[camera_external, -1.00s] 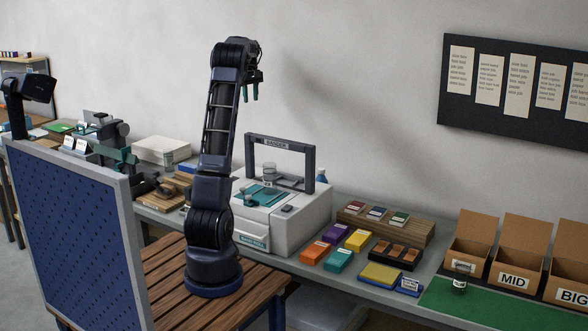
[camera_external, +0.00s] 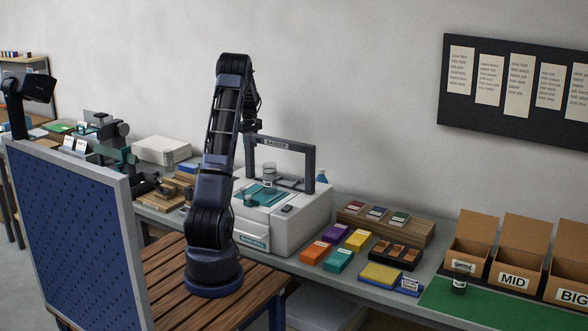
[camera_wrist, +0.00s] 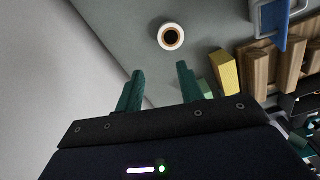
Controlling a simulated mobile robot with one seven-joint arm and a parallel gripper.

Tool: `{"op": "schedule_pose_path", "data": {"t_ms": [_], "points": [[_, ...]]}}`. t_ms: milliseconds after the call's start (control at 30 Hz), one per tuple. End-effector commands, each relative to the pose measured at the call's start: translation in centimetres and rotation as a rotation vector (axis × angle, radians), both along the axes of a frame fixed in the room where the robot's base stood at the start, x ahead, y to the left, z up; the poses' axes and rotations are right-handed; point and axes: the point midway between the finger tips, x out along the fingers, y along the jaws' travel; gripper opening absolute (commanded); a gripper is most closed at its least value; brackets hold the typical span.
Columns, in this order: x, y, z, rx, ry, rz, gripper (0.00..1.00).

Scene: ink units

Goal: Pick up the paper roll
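The paper roll (camera_wrist: 162,38) is white with a brown core and a dark hole. In the wrist view it stands on end on the grey bench top (camera_wrist: 115,35), seen from above. My gripper (camera_wrist: 160,68) has two green fingers, spread apart with nothing between them. The roll lies beyond the fingertips, slightly right of their middle, apart from them. In the external view I cannot make out the roll, and my arm hides much of my gripper and the bench behind it.
In the wrist view a yellow block (camera_wrist: 224,71) and wooden pieces (camera_wrist: 258,66) lie right of the roll, with a blue handled thing (camera_wrist: 269,18) at upper right. A white machine with a dark frame (camera_external: 281,142) stands beside my arm. The bench left of the roll looks clear.

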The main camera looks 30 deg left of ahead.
Motion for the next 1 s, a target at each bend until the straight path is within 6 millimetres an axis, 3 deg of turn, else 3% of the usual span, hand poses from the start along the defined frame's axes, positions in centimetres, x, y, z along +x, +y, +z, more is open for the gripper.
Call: {"op": "schedule_pose_path", "data": {"t_ms": [33,100,200,367,633,1000], "points": [[-0.1,0.0,-1.9,-0.002,0.003,0.0,0.38],[-0.1,-0.1,-3.9,-0.002,0.003,0.0,0.38],[0.0,0.0,-5.5,0.0,0.0,0.0,0.38],[0.1,0.0,-6.8,0.0,-0.001,0.0,0.38],[0.0,0.0,-10.4,-0.001,0.0,0.0,0.38],[-0.1,0.3,-13.3,0.0,0.0,0.0,0.38]]}}
